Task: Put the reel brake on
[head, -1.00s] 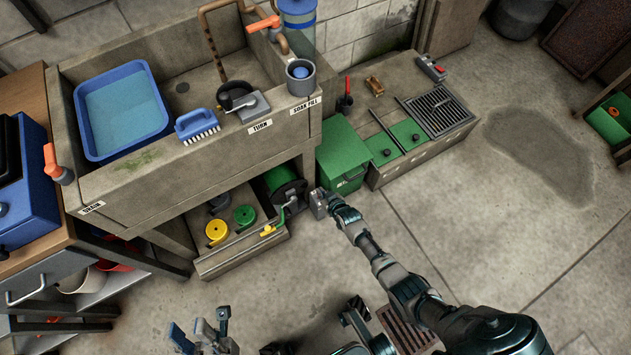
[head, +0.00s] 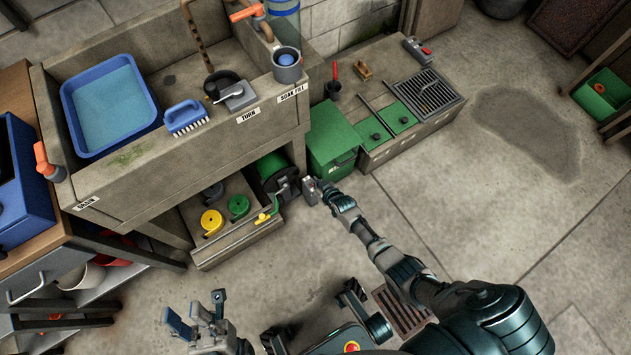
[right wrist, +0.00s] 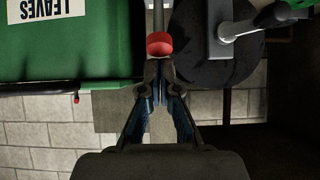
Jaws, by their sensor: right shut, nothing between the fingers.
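In the right wrist view, the reel's dark round side (right wrist: 190,30) and grey crank arm (right wrist: 222,32) show at upper right. A red knob (right wrist: 159,43) on a grey rod, which looks like the brake lever, is just beyond my right fingertips (right wrist: 160,72). Contact is unclear. My right gripper (head: 311,190) is shut and empty beside the reel; it hides the knob in the head view. My left gripper (head: 194,312) is open and empty at the bottom.
A green bin (head: 330,140) marked LEAVES stands right behind my right gripper. A shelf box (head: 225,240) with yellow and green rolls is left of the reel. Floor to the right is clear.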

